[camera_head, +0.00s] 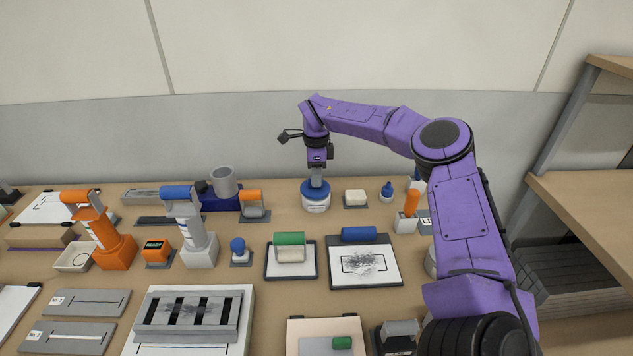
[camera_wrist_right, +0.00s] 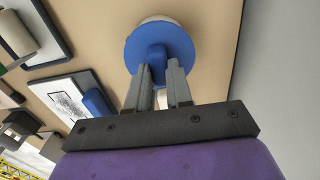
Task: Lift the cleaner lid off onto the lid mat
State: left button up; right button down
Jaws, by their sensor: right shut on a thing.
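The cleaner lid (camera_head: 308,190) is a round blue disc with a knob, on a white pot (camera_head: 316,206) at the back middle of the bench. In the right wrist view the lid (camera_wrist_right: 140,42) covers most of the pot. My right gripper (camera_head: 317,178) points down from above. Its fingers (camera_wrist_right: 161,68) are shut on the lid's knob. The lid sits at the pot's top, and I see no clear gap between them. A dark mat with a partly hidden label starting "LI" (camera_head: 426,222) lies to the right, partly behind my arm; it may be the lid mat. My left gripper is out of view.
A cream block on a tray (camera_head: 355,197) and a small blue bottle (camera_head: 387,191) stand right of the pot. An orange-handled tool (camera_head: 253,205) stands left. An orange-topped white block (camera_head: 408,212) stands near the labelled mat. A smudged white board (camera_head: 362,265) lies in front.

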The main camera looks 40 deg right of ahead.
jog(key=s+a+r+b, duration=0.4)
jog(key=s+a+r, duration=0.1)
jog(key=a+r, duration=0.6)
jog(key=shift+a+r+b, duration=0.2)
jog(key=shift+a+b, duration=0.1)
jog(key=shift+a, duration=0.85)
